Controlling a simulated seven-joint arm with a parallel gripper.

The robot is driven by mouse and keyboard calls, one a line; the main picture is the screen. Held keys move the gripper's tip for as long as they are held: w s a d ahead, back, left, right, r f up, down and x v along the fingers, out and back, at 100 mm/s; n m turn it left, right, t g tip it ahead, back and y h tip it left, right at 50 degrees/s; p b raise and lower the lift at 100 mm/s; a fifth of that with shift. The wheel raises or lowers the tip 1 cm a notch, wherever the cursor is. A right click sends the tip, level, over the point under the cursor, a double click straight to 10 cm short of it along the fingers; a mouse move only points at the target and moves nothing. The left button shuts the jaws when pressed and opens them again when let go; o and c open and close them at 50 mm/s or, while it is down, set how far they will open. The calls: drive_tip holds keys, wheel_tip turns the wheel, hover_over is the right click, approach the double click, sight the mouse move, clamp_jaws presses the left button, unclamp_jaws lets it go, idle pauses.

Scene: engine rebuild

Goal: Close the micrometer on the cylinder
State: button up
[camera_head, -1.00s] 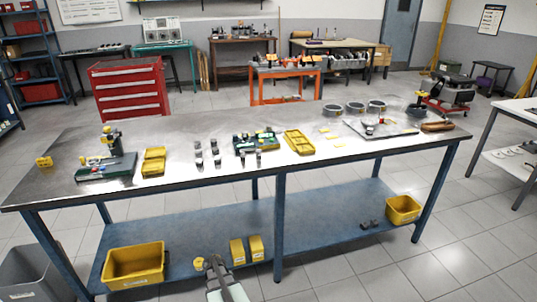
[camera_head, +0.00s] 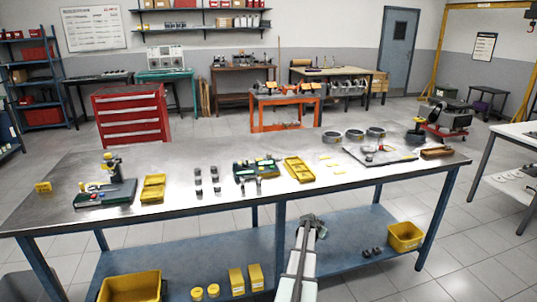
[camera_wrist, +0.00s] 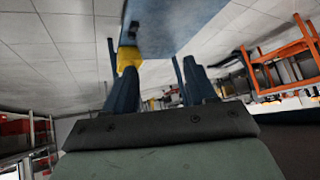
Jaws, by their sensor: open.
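I cannot single out the micrometer with certainty. A green-based instrument with a black and yellow upright (camera_head: 110,180) stands at the left of the steel workbench (camera_head: 225,207). Several small grey cylinders (camera_head: 207,178) stand near the bench's middle, and three larger grey rings (camera_head: 354,135) sit at the back right; which is the task's cylinder is unclear. My gripper (camera_head: 311,221) is open and appears empty, in front of the bench and below its top, apart from everything on it.
Yellow trays (camera_head: 298,169) and a green fixture (camera_head: 256,169) share the bench top. A grey plate with small parts (camera_head: 375,154) lies at right. The lower shelf (camera_head: 225,255) carries yellow bins (camera_head: 405,237). The bench's front edge lies between my gripper and the top.

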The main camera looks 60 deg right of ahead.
drive_tip(key=s+d+r+m+g+h, duration=0.1)
drive_tip(key=s+d+r+m, duration=0.1)
drive_tip(key=s+d+r, duration=0.55)
drive_tip(key=s+d+r+m+g+h, duration=0.1)
drive_tip(key=s+d+r, duration=0.3)
drive_tip(key=s, duration=0.6)
drive_tip(key=s+d+r+m+g+h, duration=0.15)
drive_tip(key=s+d+r, duration=0.25)
drive_tip(key=s+r, duration=0.4)
drive_tip(key=w+d+r, duration=0.1)
drive_tip(key=w+r, duration=0.2)
drive_tip(key=w+d+r+n+t, duration=0.1)
drive_tip(key=w+r, duration=0.3)
drive_tip(key=w+d+r+n+t+y, duration=0.1)
drive_tip(key=w+r, duration=0.3)
drive_tip(key=shift+w+d+r, duration=0.15)
drive_tip(key=shift+d, duration=0.05)
drive_tip(key=w+a+r+n+t+y, duration=0.1)
drive_tip(key=w+r, duration=0.1)
drive_tip(key=w, duration=0.6)
drive_tip(key=w+a+r+n+t+y, duration=0.1)
drive_tip(key=w+a+r, duration=0.15)
drive_tip(key=w, duration=0.45)
drive_tip(key=n+y, duration=0.5)
approach(269, 153)
drive_tip(key=shift+t+h, duration=0.25)
drive_tip(key=shift+t, duration=0.1)
drive_tip(key=x, duration=0.8)
drive_tip(key=shift+s+a+f, duration=0.25)
drive_tip(key=shift+s+f, duration=0.1)
